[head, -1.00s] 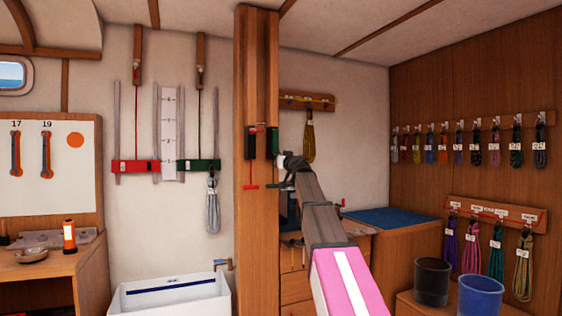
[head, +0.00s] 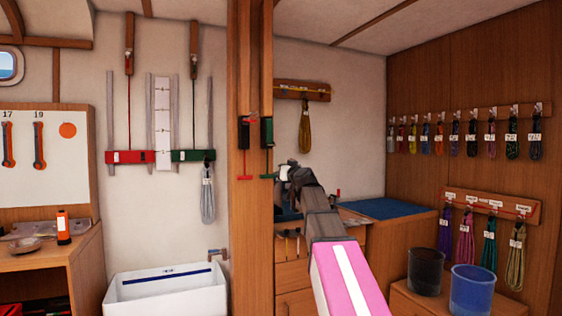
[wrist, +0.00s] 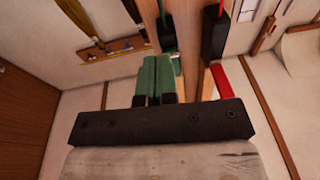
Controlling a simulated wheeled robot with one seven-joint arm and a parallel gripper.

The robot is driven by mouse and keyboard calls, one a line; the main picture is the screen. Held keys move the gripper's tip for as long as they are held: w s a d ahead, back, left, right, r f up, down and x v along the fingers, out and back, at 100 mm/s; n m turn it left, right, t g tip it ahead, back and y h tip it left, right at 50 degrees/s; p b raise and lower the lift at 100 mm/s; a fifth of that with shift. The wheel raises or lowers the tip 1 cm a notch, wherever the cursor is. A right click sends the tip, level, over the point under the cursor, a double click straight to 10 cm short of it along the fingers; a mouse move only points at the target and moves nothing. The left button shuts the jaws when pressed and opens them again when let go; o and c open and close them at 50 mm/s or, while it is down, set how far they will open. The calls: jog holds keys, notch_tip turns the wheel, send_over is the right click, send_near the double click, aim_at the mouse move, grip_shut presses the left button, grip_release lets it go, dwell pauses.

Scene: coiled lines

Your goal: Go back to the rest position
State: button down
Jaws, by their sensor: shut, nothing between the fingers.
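My gripper (wrist: 154,62) shows in the wrist view as two green fingers side by side, shut with nothing between them, on a dark bar. In the head view my arm reaches forward, and its dark wrist end (head: 297,178) is just right of the wooden post; the fingertips are too small to make out there. The post (head: 238,215) carries a black holder with a red T-handle (head: 243,178) and one with a green handle (head: 267,160). In the wrist view the red handle (wrist: 222,80) lies right of my fingers, apart from them.
A white basin (head: 165,298) stands left of the post. A dark bucket (head: 425,272) and a blue bucket (head: 472,290) stand at the lower right. Coiled lines hang on the right wall rails (head: 490,203). A blue-topped counter (head: 388,208) lies behind my arm.

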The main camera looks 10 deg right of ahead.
jog(key=shift+s+d+f, duration=0.15)
jog(key=shift+s+f, duration=0.2)
jog(key=shift+f, duration=0.2)
